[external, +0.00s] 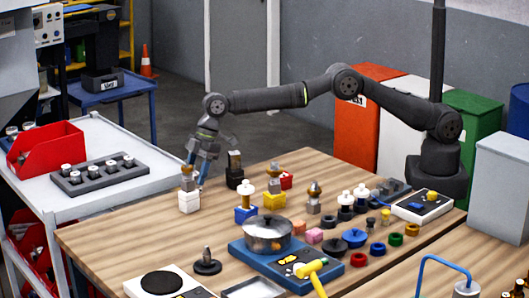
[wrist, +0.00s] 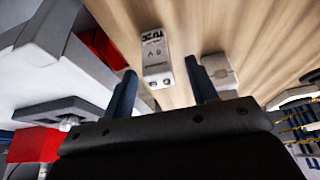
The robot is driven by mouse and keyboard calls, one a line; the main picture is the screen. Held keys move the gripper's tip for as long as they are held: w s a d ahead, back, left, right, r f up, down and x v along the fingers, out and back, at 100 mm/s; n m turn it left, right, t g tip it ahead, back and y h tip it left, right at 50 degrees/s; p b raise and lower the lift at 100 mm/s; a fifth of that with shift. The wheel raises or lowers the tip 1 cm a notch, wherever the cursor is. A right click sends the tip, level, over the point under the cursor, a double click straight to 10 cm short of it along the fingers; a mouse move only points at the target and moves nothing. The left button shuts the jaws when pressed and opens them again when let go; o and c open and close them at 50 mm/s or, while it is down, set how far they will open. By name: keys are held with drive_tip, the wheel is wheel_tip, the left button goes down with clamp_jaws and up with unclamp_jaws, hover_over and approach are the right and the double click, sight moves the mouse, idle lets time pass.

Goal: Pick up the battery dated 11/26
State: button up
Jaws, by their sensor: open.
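In the wrist view, a pale rectangular block (wrist: 155,60) with dark print lies between and just beyond my fingertips. The print is partly legible, with what looks like "A B" below a line of characters, but I cannot read a date for certain. My gripper (wrist: 163,88) has its two blue fingers apart with nothing held. In the external view my gripper (external: 196,172) points down at the table's left edge, close to a white block (external: 189,202) with a piece standing on it. A dark upright item (external: 235,172) stands just right of it. I cannot tell which is the battery.
A second pale block (wrist: 218,70) is beside the right finger in the wrist view. A white cart (external: 100,192) with a red bin (external: 45,148) and a grey rack (external: 98,175) stands left. Several stacked pieces, a pot (external: 268,238) and coloured rings crowd the table to the right.

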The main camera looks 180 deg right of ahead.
sight(195, 172)
drive_tip(key=shift+w+d+f, duration=0.1)
drive_tip(key=shift+f, duration=0.3)
drive_tip(key=c, duration=1.1)
drive_tip(key=shift+r, duration=0.15)
drive_tip(key=shift+r, duration=0.55)
drive_tip(key=r, duration=0.3)
drive_tip(key=shift+s+r, duration=0.15)
drive_tip(key=shift+s, duration=0.15)
drive_tip(key=s+r, duration=0.2)
drive_tip(key=s, duration=0.1)
drive_tip(key=s+a+r, duration=0.1)
drive_tip(key=s+r, duration=0.1)
drive_tip(key=s, duration=0.2)
drive_tip(key=s+r, duration=0.2)
drive_tip(key=s, duration=0.2)
drive_tip(key=shift+a+r, duration=0.25)
drive_tip(key=shift+a, duration=0.1)
